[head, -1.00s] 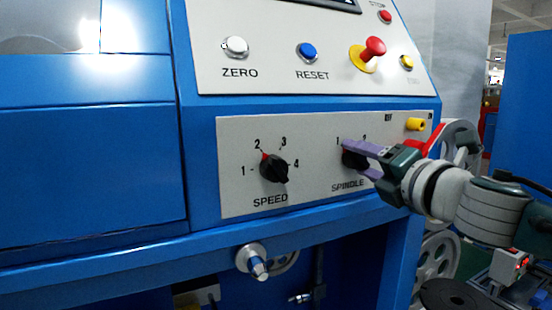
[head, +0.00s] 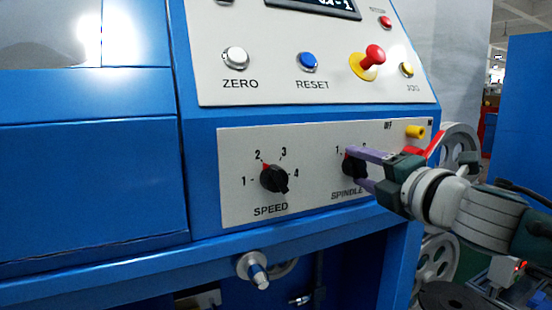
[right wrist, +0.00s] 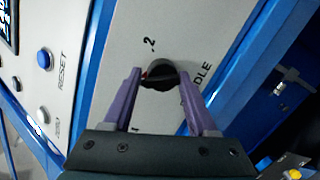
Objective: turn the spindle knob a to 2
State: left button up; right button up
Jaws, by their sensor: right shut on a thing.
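The black spindle knob a (head: 349,166) sits on the light lower panel above the SPINDLE label. It also shows in the right wrist view (right wrist: 162,77). A red mark on its upper left edge lies near the 1 in the head view; its exact pointing is hard to tell. The 2 mark is partly hidden in the head view but plain above the knob in the right wrist view. My right gripper (head: 356,168) is shut on the knob, its purple fingers (right wrist: 158,84) on either side. My left gripper is not in view.
The black speed knob (head: 273,178) is left of the spindle knob. A yellow knob (head: 415,132) and a red lever (head: 436,146) are close to my right gripper. Above are the zero button (head: 236,60), reset button (head: 308,62) and red mushroom button (head: 375,54).

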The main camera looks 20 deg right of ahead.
jog(key=m+p, duration=0.1)
jog(key=m, duration=0.1)
jog(key=m+p, duration=0.2)
jog(key=shift+s+d+f+m+g, duration=0.1)
jog(key=shift+d+f+m+g, duration=0.1)
jog(key=shift+m+g, duration=0.1)
jog(key=m+p, duration=0.2)
jog(key=m, duration=0.1)
jog(key=shift+y, duration=0.3)
jog(key=m+p, duration=0.2)
jog(key=m, duration=0.1)
jog(key=shift+d+g+y, duration=0.1)
jog(key=shift+g+y, duration=0.2)
jog(key=shift+f+m+y+p, duration=0.1)
jog(key=shift+m+y+p, duration=0.25)
jog(key=shift+m, duration=1.15)
jog(key=o, duration=1)
jog(key=shift+o, duration=1)
